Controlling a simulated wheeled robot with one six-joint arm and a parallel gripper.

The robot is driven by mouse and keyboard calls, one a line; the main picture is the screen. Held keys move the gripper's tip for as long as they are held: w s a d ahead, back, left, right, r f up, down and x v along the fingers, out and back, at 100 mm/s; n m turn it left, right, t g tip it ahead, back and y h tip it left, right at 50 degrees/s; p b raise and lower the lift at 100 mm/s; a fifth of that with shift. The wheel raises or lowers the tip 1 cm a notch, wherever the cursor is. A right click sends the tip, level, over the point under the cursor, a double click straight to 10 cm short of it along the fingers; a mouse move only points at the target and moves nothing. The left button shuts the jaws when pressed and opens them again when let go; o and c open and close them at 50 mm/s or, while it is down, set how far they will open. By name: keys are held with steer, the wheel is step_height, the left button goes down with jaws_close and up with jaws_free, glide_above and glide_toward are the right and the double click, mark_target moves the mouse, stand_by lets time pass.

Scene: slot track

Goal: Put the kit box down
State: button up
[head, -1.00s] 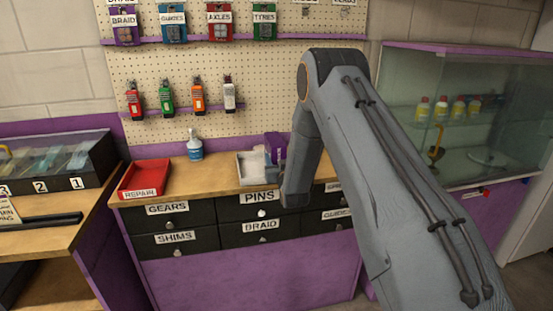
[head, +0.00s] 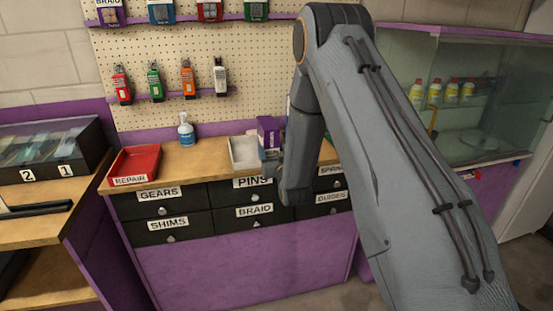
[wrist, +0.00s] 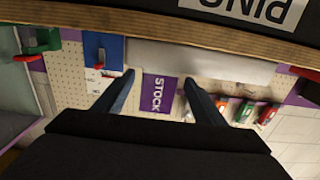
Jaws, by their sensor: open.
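The kit box appears to be the open, pale grey-white box (head: 244,153) on the wooden bench top, above the PINS drawer. It looks level and close to the bench's front edge. In the wrist view, a pale wall (wrist: 225,65), likely the box's, lies along the bench edge. My gripper (head: 266,157) is just right of the box in the head view, partly hidden by my own arm. In the wrist view my gripper (wrist: 159,77) has its two fingers spread, with nothing held between them. The fingertips are near the pale wall; I cannot tell whether they touch it.
A red REPAIR tray (head: 134,164) and a spray bottle (head: 186,131) stand left on the bench. A purple STOCK box (head: 268,129) stands behind the pale box. Drawers (head: 160,210) are below, and a glass cabinet (head: 480,90) is at right.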

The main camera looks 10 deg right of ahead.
steer(key=s+a+g, duration=0.1)
steer(key=s+g, duration=1.5)
steer(key=s, duration=2.6)
steer(key=shift+a+f+g+b, duration=0.3)
steer(key=shift+f+g+b, duration=0.1)
steer(key=shift+b, duration=0.05)
